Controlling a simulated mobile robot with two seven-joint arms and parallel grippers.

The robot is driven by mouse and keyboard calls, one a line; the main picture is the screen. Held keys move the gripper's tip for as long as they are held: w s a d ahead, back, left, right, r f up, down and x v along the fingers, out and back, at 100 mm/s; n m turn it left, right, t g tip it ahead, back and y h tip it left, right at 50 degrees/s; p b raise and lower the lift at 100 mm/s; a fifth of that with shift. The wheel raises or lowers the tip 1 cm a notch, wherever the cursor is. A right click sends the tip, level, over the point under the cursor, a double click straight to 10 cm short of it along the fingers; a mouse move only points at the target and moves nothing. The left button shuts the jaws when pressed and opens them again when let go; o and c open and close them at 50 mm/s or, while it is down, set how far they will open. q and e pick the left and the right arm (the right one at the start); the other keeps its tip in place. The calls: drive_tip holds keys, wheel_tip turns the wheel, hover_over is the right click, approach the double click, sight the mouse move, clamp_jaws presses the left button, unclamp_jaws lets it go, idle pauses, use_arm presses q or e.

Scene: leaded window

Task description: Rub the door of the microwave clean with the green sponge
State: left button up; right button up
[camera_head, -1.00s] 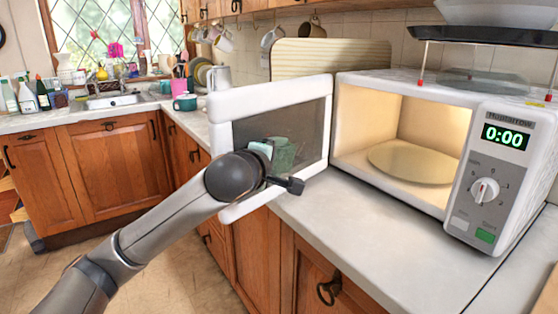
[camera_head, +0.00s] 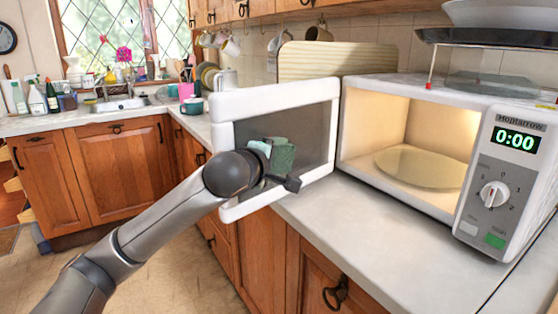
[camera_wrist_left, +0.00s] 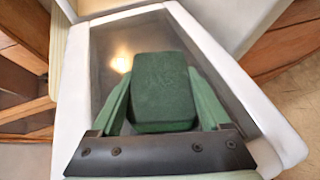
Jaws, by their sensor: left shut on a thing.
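The white microwave (camera_head: 455,126) stands on the counter with its door (camera_head: 316,92) swung open to the left. The door's dark window panel, framed in white, faces me. My left gripper (camera_head: 270,155) is shut on the green sponge (camera_head: 284,157) in front of the middle of this panel. In the left wrist view the sponge (camera_wrist_left: 163,88) sits between the two green fingers (camera_wrist_left: 163,100), with the dark panel behind it. The sponge looks close to or against the panel; I cannot tell whether it touches. My right gripper is not in view.
The grey counter (camera_head: 345,225) in front of the microwave is clear. A dark tray (camera_head: 490,38) stands on thin legs above the microwave. A ribbed board (camera_head: 335,60) leans behind the door. The sink (camera_head: 122,103) and bottles are far left.

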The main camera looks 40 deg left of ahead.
use_arm(q)
drive_tip(key=shift+w+a+b, duration=0.1)
drive_tip(key=shift+a+b, duration=0.2)
drive_tip(key=shift+a, duration=0.5)
idle(0.4)
drive_tip(key=shift+w+d+r+p, duration=0.1)
drive_tip(key=shift+w+p, duration=0.3)
drive_tip(key=shift+w, duration=1.65)
drive_tip(key=shift+s+a+f+b, duration=0.2)
drive_tip(key=shift+s+a+b, duration=0.05)
drive_tip(key=shift+s+b, duration=0.2)
drive_tip(key=shift+s+a+b, duration=0.15)
drive_tip(key=shift+s+b, duration=0.5)
drive_tip(key=shift+s, duration=0.85)
drive_tip(key=shift+a+r+b, duration=0.15)
drive_tip(key=shift+a+b, duration=0.1)
drive_tip(key=shift+b, duration=0.05)
